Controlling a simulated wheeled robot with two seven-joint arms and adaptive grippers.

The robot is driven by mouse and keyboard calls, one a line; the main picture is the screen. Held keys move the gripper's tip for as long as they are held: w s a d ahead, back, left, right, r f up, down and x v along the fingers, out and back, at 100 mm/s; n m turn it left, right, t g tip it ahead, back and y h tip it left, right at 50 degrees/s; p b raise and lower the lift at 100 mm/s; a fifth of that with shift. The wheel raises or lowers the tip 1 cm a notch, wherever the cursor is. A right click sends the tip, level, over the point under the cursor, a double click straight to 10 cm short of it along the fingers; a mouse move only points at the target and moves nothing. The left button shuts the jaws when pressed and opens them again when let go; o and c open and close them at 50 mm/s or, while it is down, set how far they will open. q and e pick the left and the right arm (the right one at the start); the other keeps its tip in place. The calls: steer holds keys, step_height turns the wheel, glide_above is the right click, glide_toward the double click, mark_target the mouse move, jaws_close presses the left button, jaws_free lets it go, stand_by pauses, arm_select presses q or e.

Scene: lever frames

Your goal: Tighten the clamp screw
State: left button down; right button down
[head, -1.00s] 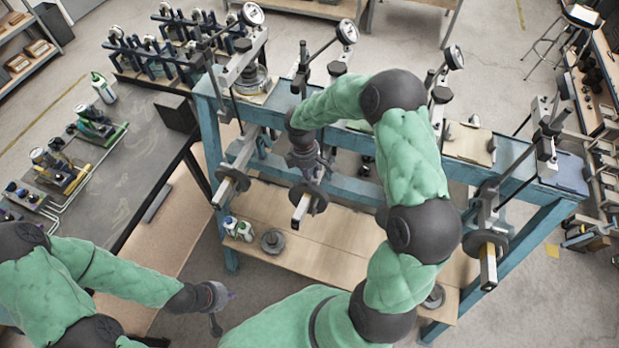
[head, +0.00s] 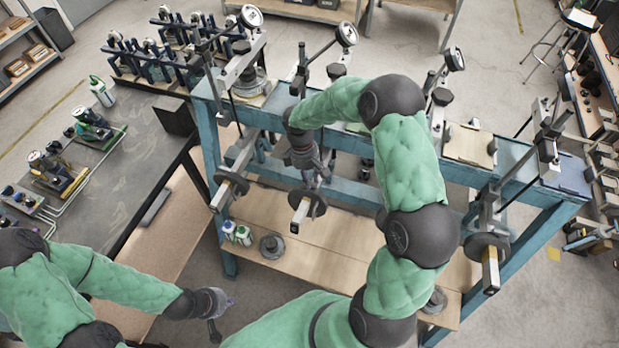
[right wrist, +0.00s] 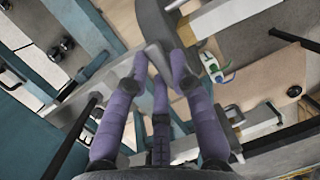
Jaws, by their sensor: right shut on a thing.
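My right gripper (head: 318,178) is at the front of the blue bench, by the second lever frame from the left. In the right wrist view its purple fingers (right wrist: 160,72) are shut around a small grey metal piece (right wrist: 157,58), which I take for the clamp screw. The fingers hide most of it, and its thread cannot be seen. A lever arm with a dark round weight (head: 307,203) sticks out just below this gripper. My left gripper (head: 222,304) hangs at the lower left, away from the bench; its finger opening cannot be made out.
More lever frames with dial gauges (head: 251,16) stand along the blue bench (head: 207,150). Other weighted levers (head: 487,250) jut out in front. Bottles (head: 236,232) stand on the lower shelf. A dark table (head: 110,190) with fixtures is at left.

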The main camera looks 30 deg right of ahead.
steer(key=c, duration=1.1)
jaws_free()
steer(key=shift+o, duration=0.2)
steer(key=shift+n, duration=0.3)
